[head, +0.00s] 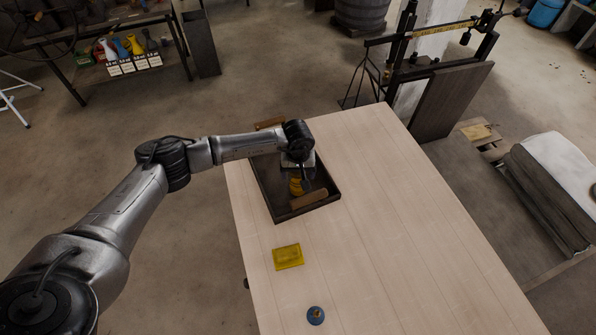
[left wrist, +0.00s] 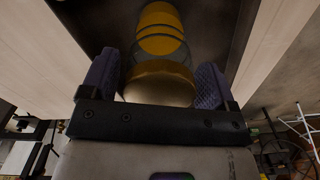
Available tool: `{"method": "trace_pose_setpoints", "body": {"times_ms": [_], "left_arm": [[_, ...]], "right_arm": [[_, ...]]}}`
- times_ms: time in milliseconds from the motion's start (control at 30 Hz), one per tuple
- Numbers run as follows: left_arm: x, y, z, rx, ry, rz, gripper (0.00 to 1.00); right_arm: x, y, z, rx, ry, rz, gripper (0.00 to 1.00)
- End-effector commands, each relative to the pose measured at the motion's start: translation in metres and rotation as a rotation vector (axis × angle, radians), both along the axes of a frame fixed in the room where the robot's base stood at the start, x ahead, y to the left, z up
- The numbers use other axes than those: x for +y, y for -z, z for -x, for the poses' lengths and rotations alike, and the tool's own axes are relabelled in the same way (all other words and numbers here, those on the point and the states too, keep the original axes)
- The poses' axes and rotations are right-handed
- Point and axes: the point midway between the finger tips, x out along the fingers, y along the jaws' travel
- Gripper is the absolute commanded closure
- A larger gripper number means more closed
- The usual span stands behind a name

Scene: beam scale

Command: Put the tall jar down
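The tall jar (left wrist: 158,30), with yellow bands and a gold lid (left wrist: 160,82), lies between the two purple-grey pads of my left gripper (left wrist: 155,85) in the left wrist view. The pads appear to touch the lid's sides. In the head view my left gripper (head: 303,180) is over the dark tray (head: 268,180) on the table, and the jar's yellow part (head: 296,186) shows below it. The arm partly hides the jar. I cannot tell whether its base touches the tray floor. My right gripper is not in view.
A wooden block (head: 309,199) lies in the tray's near end. A yellow box (head: 288,256) and a small blue round object (head: 316,315) stand nearer on the table (head: 400,220). The table's right side is clear. A beam scale (head: 430,70) stands beyond the far edge.

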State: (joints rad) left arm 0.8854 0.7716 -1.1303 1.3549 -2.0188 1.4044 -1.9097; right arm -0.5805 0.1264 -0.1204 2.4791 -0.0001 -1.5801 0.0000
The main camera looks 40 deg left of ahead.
Motion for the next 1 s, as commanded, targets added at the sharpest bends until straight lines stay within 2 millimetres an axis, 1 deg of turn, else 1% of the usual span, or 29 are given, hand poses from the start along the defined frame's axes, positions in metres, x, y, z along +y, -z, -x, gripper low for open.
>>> {"method": "trace_pose_setpoints", "body": {"times_ms": [33,67,267,400,433,567,800,1000], "left_arm": [[0.000,0.000,0.000,0.000,0.000,0.000,0.14],[0.000,0.000,0.000,0.000,0.000,0.000,0.11],[0.000,0.000,0.000,0.000,0.000,0.000,0.11],[0.000,-0.005,0.000,0.000,0.000,0.000,0.11],[0.000,-0.007,-0.001,-0.001,0.000,0.000,0.11],[0.001,-0.026,-0.001,-0.004,0.002,-0.001,0.11],[0.000,-0.072,-0.001,-0.004,0.001,-0.001,0.11],[0.000,-0.102,-0.001,-0.004,0.001,-0.002,0.11]], "right_arm": [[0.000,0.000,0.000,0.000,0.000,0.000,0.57],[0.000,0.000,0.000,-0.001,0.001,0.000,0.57],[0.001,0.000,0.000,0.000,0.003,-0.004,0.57],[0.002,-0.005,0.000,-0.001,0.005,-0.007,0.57],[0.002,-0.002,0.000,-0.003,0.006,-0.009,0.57],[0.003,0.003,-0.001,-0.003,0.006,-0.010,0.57],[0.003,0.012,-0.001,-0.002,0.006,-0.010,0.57],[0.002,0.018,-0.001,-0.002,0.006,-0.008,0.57]]}}
